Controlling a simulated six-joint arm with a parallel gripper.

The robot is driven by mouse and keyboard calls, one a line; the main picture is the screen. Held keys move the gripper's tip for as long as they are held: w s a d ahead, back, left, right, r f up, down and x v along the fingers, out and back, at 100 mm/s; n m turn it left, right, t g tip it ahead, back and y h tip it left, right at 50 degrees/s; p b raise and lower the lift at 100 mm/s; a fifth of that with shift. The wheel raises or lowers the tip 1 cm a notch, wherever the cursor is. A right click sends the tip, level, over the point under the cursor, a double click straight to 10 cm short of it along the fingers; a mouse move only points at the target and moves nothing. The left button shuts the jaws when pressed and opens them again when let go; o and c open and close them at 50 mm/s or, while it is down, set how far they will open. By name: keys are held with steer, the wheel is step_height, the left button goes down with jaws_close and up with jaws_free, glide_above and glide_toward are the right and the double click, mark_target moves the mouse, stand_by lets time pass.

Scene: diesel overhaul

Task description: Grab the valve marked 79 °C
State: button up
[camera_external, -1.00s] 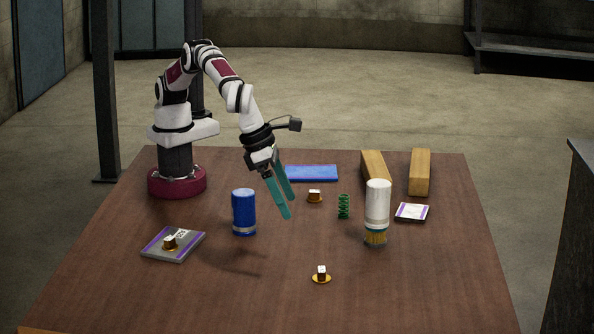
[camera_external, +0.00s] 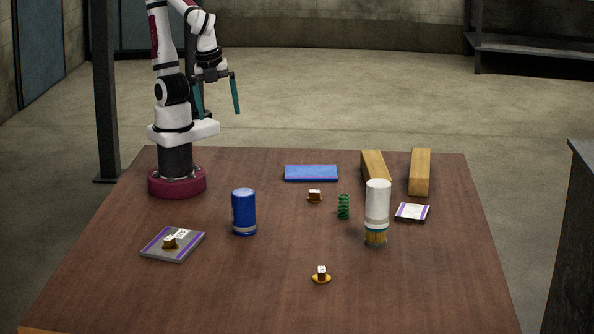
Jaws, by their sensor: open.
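Three small brass pieces with white-topped dark blocks look like the valves. One valve (camera_external: 170,242) sits on a grey and purple flat box (camera_external: 183,254) at the left. Another valve (camera_external: 314,196) stands on the table near the middle. A third valve (camera_external: 321,274) stands alone near the front. Their markings are too small to read, so I cannot tell which says 79 °C. My gripper (camera_external: 219,114) is open and empty, with teal fingers spread wide. It is raised high by my base at the back left, well apart from all three.
A blue can (camera_external: 244,212) stands left of centre. A white cylinder with a yellowish lower end (camera_external: 377,205) and a green spring (camera_external: 343,206) stand right of centre. Wood blocks (camera_external: 420,172), a blue pad (camera_external: 311,173) and a small flat box (camera_external: 412,212) lie behind. The front right is clear.

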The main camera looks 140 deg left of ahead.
steer(key=s+f, duration=0.1)
steer(key=s+n, duration=0.1)
steer(key=s, duration=0.1)
steer(key=s+f+n, duration=0.1)
steer(key=shift+s+f, duration=0.3)
steer(key=shift+s, duration=0.1)
steer(key=c, duration=0.7)
steer(key=w+d+f+n+g+h, duration=0.1)
steer(key=w+d+n+g+h, duration=0.1)
steer(key=w+d+n+h, duration=0.45)
steer(key=n+t+h, duration=0.4)
steer(key=n+t, duration=0.8)
steer(key=n, duration=1.6)
glide_above(323, 279)
steer(key=s+a, duration=1.1)
steer(key=s, duration=0.3)
steer(key=shift+m, duration=0.25)
step_height(323, 279, down, 16)
steer(key=shift+f, duration=0.1)
steer(key=x, duration=1.4)
steer(key=shift+w+d+r, duration=0.1)
steer(key=shift+w+r, duration=0.15)
steer(key=shift+w, duration=0.4)
